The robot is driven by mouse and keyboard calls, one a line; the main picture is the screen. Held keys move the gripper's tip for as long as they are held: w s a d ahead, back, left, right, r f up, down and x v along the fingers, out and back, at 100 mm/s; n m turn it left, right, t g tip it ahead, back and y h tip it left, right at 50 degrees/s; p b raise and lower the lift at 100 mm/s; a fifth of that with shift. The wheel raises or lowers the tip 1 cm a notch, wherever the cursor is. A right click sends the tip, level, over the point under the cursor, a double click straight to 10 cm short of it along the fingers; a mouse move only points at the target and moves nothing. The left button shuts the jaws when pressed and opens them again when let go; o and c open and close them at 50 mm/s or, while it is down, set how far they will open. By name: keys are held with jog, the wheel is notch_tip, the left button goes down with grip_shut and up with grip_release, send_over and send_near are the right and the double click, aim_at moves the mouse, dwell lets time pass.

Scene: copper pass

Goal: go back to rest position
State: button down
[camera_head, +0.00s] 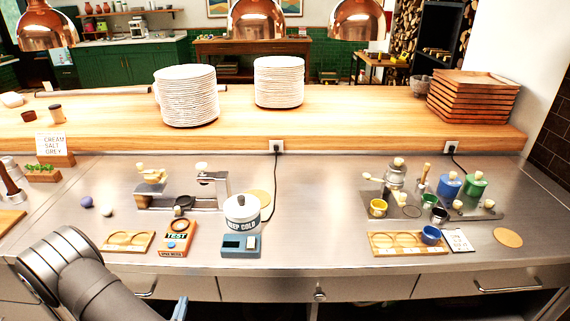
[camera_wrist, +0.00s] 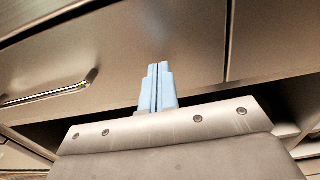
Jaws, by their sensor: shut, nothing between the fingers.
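My gripper (camera_wrist: 158,72) shows in the wrist view as two light-blue fingers pressed together, shut and empty. It faces the steel drawer fronts (camera_wrist: 180,45) below the counter. In the head view my grey arm reaches in from the lower left, and a bit of the blue gripper (camera_head: 180,308) shows at the bottom edge, in front of the drawers and below the counter's front edge. The rest of the gripper is cut off by the frame there.
A drawer handle (camera_wrist: 55,92) sticks out left of my gripper. The counter's middle is clear.

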aim_at(188, 286)
jog(key=shift+w, duration=1.75)
